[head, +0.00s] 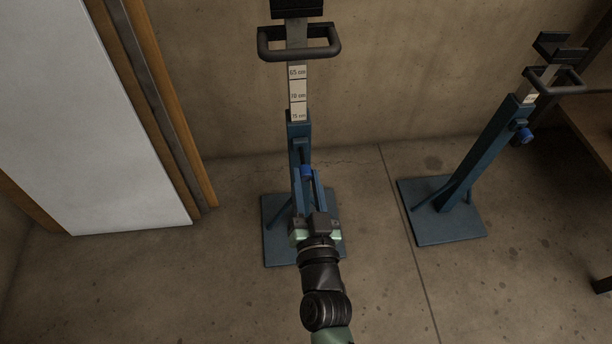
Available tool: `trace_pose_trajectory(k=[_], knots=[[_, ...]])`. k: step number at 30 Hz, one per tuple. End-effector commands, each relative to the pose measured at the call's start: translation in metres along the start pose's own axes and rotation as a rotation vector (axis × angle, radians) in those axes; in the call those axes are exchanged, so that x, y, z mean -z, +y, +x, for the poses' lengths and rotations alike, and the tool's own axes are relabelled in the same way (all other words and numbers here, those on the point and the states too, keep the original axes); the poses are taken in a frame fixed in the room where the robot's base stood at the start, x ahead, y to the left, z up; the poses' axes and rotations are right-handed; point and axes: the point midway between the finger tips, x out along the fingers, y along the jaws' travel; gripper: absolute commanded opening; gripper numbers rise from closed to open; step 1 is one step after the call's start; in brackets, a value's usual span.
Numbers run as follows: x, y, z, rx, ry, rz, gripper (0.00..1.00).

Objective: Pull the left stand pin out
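The left stand (300,140) is a blue upright post on a flat blue base plate, with a height scale on its inner tube. My gripper (307,178) reaches up toward the knob from below in the picture. My wrist hides part of the post's foot and base plate.
A white panel (85,120) with a wooden frame stands at the left. A wall is close behind the stands. The floor between the stands is clear.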

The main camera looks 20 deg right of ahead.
Motion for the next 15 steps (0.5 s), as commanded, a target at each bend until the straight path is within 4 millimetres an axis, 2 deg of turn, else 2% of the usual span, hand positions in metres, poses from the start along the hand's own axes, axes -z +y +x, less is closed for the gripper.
trace_pose_trajectory(k=[1, 5, 15], knots=[[-0.0030, 0.0019, -0.0026, -0.002, -0.007, -0.003, 0.40], [-0.0023, 0.0013, -0.0020, -0.002, -0.005, -0.002, 0.63], [-0.0013, 0.0004, -0.0029, 0.000, -0.004, -0.002, 0.63]])
